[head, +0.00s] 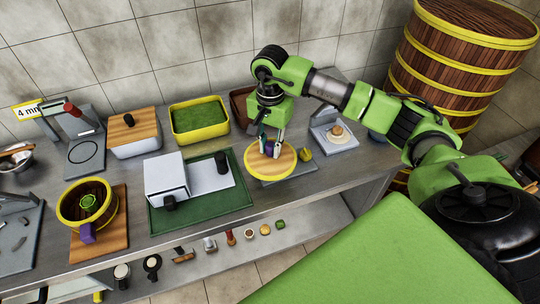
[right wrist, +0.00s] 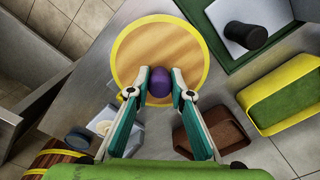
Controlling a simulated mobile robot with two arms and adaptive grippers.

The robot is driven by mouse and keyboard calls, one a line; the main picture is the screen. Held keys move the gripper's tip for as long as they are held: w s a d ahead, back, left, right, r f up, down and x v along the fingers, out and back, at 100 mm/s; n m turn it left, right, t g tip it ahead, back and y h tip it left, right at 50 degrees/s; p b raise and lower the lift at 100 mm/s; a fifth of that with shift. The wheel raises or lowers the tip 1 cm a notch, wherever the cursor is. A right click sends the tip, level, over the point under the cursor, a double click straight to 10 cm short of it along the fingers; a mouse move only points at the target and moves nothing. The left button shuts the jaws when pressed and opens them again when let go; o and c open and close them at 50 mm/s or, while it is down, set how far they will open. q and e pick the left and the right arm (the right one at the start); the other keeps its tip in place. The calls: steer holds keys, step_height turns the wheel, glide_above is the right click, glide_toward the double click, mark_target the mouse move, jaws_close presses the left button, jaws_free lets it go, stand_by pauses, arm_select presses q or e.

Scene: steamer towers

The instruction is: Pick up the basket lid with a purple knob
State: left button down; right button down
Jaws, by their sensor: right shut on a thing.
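The basket lid (head: 261,165) is a round wooden disc with a yellow rim, under my right gripper on the right part of the steel counter. In the right wrist view the lid (right wrist: 193,49) shows with its purple knob (right wrist: 159,83) between the two fingers. My right gripper (head: 271,150) is shut on the purple knob; it also shows in the right wrist view (right wrist: 160,88). The lid overlaps a grey board; I cannot tell whether it is lifted off it. My left gripper is not in view.
A yellow-rimmed basket (head: 62,212) stands on a wooden board at the left. A green mat (head: 212,212) holds a white device with black knobs. A yellow tray (head: 228,121) and a wood-topped box (head: 140,149) stand behind. Tall steamer towers (head: 450,60) rise at the right. Small items lie on the lower shelf.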

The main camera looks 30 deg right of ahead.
mark_target(271, 165)
steer(key=s+r, duration=0.1)
steer(key=s+a+r+b, duration=0.1)
steer(key=s+r, duration=0.1)
steer(key=r, duration=0.1)
steer(key=shift+a+b, duration=0.35)
steer(key=shift+a, duration=0.05)
steer(key=s+a+r+b, duration=0.2)
steer(key=s+a+r, duration=0.2)
steer(key=s, duration=0.4)
steer(key=shift+s+a+r, duration=0.25)
steer(key=shift+a+r, duration=0.05)
steer(key=shift+r, duration=0.1)
steer(key=c, duration=2.6)
jaws_free()
jaws_close()
steer(key=shift+w, duration=0.15)
